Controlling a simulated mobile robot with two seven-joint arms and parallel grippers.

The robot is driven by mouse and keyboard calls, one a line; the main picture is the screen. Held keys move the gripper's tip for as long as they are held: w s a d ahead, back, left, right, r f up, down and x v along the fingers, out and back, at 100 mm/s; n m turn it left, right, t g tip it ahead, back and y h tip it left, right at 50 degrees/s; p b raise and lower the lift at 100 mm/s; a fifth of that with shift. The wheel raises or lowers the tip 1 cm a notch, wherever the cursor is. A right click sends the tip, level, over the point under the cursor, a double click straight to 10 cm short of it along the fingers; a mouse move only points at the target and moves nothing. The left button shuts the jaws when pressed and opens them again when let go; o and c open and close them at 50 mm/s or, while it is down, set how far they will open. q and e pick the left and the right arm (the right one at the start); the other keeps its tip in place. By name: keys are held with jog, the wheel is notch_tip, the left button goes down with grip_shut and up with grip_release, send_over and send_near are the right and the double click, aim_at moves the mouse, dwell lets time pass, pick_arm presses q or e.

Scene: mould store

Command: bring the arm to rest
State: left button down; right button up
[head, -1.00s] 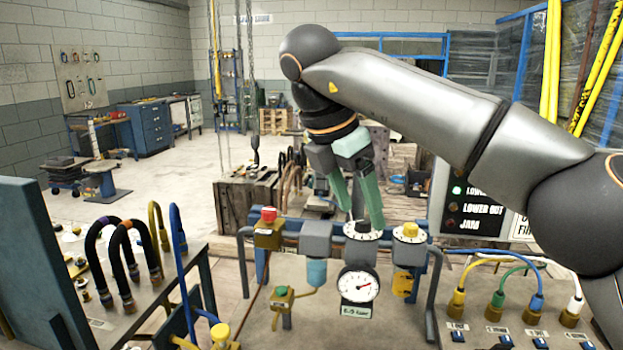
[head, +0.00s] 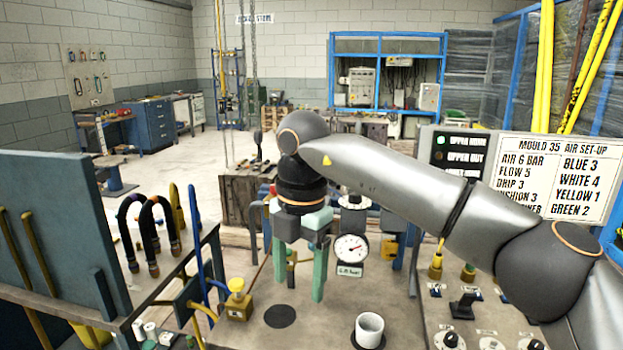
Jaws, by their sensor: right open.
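My right arm (head: 395,185) comes in from the right and bends down at the wrist. Its gripper (head: 298,285) points down with two green fingers apart, and nothing shows between them. It hangs in front of the air panel, just left of the round white pressure gauge (head: 350,248), and hides part of the panel. A dial with a white face (head: 353,202) shows above the gauge, partly behind the arm. I cannot tell how high the fingertips are above the bench. My left gripper is out of view.
A white cup (head: 369,328) stands on the bench near the front, right of a dark round pad (head: 280,316). A yellow-topped valve (head: 237,295) stands to the left. A blue-grey rack (head: 55,230) with hoses is at the left. A set-up sign (head: 553,178) stands at the right.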

jog(key=s+a+f+n+g+y, duration=0.2)
jog(key=s+a+f+g+y, duration=0.15)
jog(key=s+a+y, duration=0.35)
jog(key=s+a+f+n+g+y, duration=0.2)
jog(key=s+a+g+y, duration=0.3)
jog(key=a, duration=0.4)
jog(key=w+d+f+m+t+y+p, duration=0.1)
jog(key=w+d+f+m+t, duration=0.5)
jog(key=m+t, duration=0.6)
jog(key=w+d+f+m+t+y+p, duration=0.1)
jog(key=w+d+f+m+t+y, duration=0.15)
jog(key=d+m+t, duration=0.7)
jog(key=s+d+f+m+t+h, duration=0.25)
jog(key=d+f+m+h, duration=0.6)
jog(key=f, duration=0.45)
jog(key=s+d+f+g+h, duration=0.2)
jog(key=s+d+f+g, duration=0.1)
jog(key=s+d+f, duration=0.2)
jog(key=s+d+f+m+g+h, duration=0.1)
jog(key=s+d+f+g+h, duration=0.2)
jog(key=s+d+f, duration=0.2)
jog(key=s+f, duration=0.3)
jog(key=s, duration=0.3)
jog(key=shift+s+d+f, duration=0.35)
